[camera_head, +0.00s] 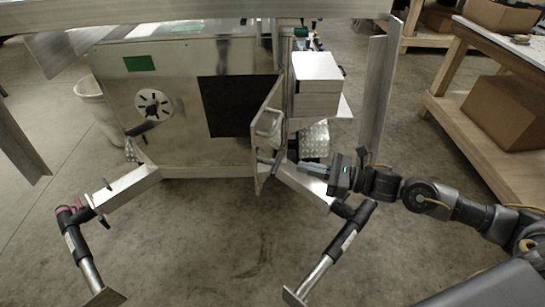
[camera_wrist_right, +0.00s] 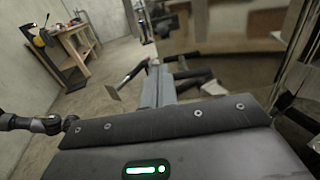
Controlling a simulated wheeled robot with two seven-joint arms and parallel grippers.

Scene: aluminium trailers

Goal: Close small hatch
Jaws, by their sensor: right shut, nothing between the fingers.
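The small hatch door (camera_head: 264,150) is a metal panel with a handle (camera_head: 267,124). It stands swung open at the right side of a dark square opening (camera_head: 226,106) in the trailer's front wall (camera_head: 180,140). My right gripper (camera_head: 302,166) is shut and empty, just right of the door's lower part, pointing left toward it. I cannot tell whether it touches the door. My left gripper does not show.
A metal box (camera_head: 317,85) stands right of the hatch. An upright metal post (camera_head: 376,95) rises behind my right arm. Trailer jacks (camera_head: 80,240) (camera_head: 338,245) stand at both sides in front. A wooden bench (camera_head: 450,90) is at right. Open floor (camera_head: 210,240) lies between the jacks.

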